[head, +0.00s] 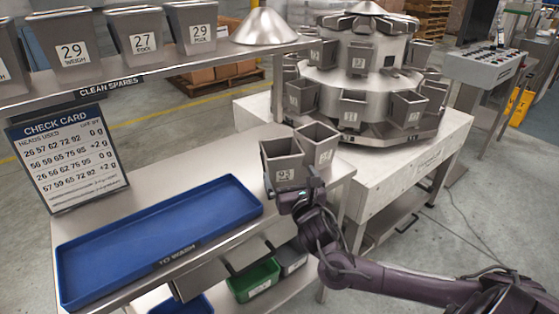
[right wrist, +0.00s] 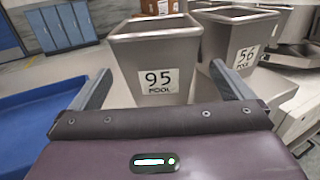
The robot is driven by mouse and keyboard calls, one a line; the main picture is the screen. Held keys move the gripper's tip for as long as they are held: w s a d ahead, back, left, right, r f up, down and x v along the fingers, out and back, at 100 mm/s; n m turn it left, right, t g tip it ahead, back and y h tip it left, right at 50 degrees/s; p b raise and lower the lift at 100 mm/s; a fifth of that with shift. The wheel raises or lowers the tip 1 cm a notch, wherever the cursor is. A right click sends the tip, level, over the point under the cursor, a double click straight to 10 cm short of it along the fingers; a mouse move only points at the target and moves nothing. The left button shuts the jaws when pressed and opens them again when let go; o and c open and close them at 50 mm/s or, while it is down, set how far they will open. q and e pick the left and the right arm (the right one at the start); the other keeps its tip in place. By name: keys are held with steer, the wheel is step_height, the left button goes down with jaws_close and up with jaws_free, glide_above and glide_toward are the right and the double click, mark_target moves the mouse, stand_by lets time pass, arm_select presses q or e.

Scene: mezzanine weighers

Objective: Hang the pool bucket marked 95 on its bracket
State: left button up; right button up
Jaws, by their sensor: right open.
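The grey metal pool bucket marked 95 (head: 282,155) stands upright on the right end of the steel bench, label facing me. In the right wrist view the same bucket (right wrist: 157,52) fills the middle, with 95 POOL readable. My right gripper (head: 297,190) is open at the near side of this bucket. In the right wrist view its two fingers (right wrist: 163,85) point at the bucket's lower left and right sides; I cannot tell whether they touch it. The round weigher (head: 378,75) carries several hung buckets; I cannot make out the bracket for 95. My left gripper is not in view.
A pool bucket marked 56 (head: 319,140) stands close behind and right. A blue TO WASH tray (head: 160,262) lies left on the bench. Spare buckets (head: 136,30) and a metal cone (head: 265,26) line the upper shelf. A check card (head: 66,155) stands at left.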

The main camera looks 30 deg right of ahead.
mark_target(286, 169)
steer(key=x, duration=0.2)
steer(key=shift+w+d, duration=0.15)
steer(key=shift+w, duration=0.2)
steer(key=shift+w+d+f, duration=0.1)
steer(key=shift+w, duration=0.5)
steer(key=shift+w+d+r+p, duration=0.15)
steer(key=shift+w+r+p, duration=0.1)
steer(key=shift+w, duration=0.3)
steer(key=shift+w+d+r+p, duration=0.2)
steer(key=shift+w+r, duration=0.1)
steer(key=shift+w, duration=0.3)
steer(key=shift+x, duration=1)
steer(key=shift+w+f, duration=0.2)
steer(key=shift+w, duration=0.05)
steer(key=shift+s, duration=0.1)
steer(key=shift+c, duration=0.8)
steer(key=c, duration=0.7)
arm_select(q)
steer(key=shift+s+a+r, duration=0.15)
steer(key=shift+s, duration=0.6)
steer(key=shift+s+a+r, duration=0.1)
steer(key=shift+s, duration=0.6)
arm_select(e)
steer(key=shift+r, duration=0.15)
steer(key=shift+c, duration=1.4)
